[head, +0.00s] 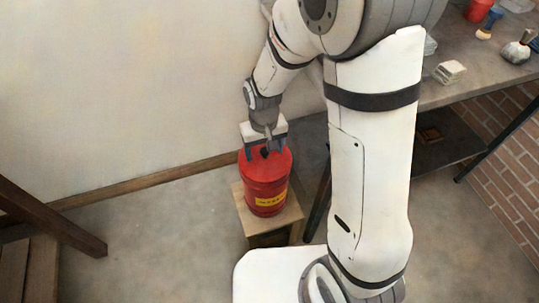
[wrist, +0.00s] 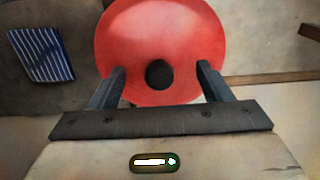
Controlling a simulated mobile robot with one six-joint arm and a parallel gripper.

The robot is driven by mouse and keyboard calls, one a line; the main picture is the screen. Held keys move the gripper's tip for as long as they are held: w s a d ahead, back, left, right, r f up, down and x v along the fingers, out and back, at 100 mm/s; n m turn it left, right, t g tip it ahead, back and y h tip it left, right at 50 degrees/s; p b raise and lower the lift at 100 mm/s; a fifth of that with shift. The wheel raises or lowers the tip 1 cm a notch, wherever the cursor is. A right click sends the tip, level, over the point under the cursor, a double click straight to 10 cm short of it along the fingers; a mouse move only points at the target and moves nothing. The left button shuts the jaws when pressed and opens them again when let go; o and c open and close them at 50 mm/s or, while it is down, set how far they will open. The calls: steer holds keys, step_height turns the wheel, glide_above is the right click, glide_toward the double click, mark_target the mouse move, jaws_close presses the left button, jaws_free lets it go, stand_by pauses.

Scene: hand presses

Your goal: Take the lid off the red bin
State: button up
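The red bin (head: 266,195) is a cylinder with a yellow label on its front. It stands upright on a small wooden stand. Its round red lid (wrist: 160,35) has a dark knob (wrist: 159,74) in the middle and sits on top. My gripper (head: 264,153) is above the lid, with its fingers pointing down. In the wrist view my gripper (wrist: 160,75) is open, one finger on each side of the knob, with clear gaps to it. I cannot tell whether the fingertips touch the lid.
The wooden stand (head: 248,216) is between the wall and my base. A workbench (head: 482,68) with several objects is at the right, with a lower shelf (head: 440,140). A wooden frame (head: 50,220) is at the left. Floor is clear left of the stand. A striped cloth (wrist: 41,54) shows in the wrist view.

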mark_target(265, 149)
steer(key=shift+s+d+f, duration=0.15)
steer(key=shift+s+f, duration=0.1)
steer(key=shift+f, duration=0.05)
steer(key=c, duration=0.8)
steer(key=r+p, duration=0.1)
steer(key=r, duration=0.2)
steer(key=r+p, duration=0.1)
steer(key=r, duration=0.3)
steer(key=r+p, duration=0.1)
steer(key=r, duration=0.2)
steer(key=shift+w+r, duration=0.2)
steer(key=shift+w, duration=0.05)
jaws_close()
